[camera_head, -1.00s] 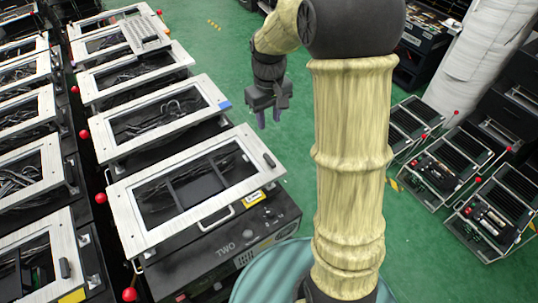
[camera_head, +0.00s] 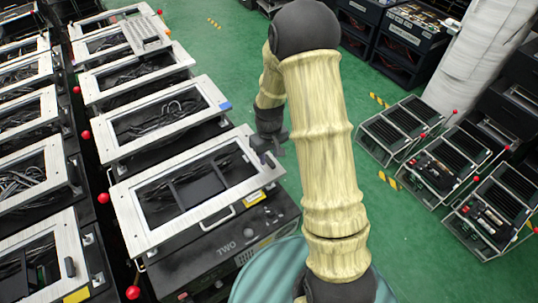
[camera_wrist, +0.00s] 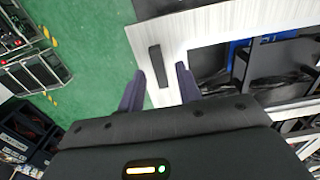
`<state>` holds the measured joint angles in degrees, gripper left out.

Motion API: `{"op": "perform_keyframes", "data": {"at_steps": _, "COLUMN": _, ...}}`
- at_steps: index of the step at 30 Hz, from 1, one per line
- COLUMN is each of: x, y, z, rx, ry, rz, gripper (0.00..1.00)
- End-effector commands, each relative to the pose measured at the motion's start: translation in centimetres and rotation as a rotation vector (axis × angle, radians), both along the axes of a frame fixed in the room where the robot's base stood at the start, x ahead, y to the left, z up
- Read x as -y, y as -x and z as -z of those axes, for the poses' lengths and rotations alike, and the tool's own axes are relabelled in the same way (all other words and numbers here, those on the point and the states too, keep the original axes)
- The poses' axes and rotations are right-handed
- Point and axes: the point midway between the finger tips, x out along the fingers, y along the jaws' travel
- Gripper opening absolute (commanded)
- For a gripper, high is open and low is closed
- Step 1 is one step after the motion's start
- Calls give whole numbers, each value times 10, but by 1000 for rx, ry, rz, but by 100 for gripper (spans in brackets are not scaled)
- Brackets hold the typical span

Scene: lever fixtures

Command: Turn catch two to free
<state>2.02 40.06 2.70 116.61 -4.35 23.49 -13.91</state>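The fixture marked TWO (camera_head: 226,246) stands nearest me, a black box under a pale metal frame (camera_head: 135,222) with an open middle. A small dark catch sits on the right end of that frame; in the wrist view the catch (camera_wrist: 155,66) is a short dark bar on the brushed metal. My gripper (camera_head: 267,158) hangs over that end of the frame in the head view and partly hides the catch. In the wrist view my gripper (camera_wrist: 159,82) is open, its two purple fingers apart with the bar's line between them. I cannot tell whether they touch it.
Similar framed fixtures (camera_head: 160,112) with red-knobbed levers (camera_head: 103,198) stand in rows to the left. More units with levers (camera_head: 435,165) stand on the right.

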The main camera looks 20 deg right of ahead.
Motion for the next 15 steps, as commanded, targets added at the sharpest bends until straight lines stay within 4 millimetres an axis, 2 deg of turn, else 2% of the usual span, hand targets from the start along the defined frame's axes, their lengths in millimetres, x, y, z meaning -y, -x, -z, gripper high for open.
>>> {"op": "perform_keyframes", "data": {"at_steps": 4, "x": 0, "y": 0, "z": 11, "rx": -1, "ry": 0, "rz": -1, "gripper": 35}}
{"op": "perform_keyframes", "data": {"at_steps": 13, "x": 0, "y": 0, "z": 13, "rx": 1, "ry": 1, "rz": -1, "gripper": 35}}
{"op": "perform_keyframes", "data": {"at_steps": 15, "x": 0, "y": 0, "z": 12, "rx": 1, "ry": 1, "rz": -1, "gripper": 21}}
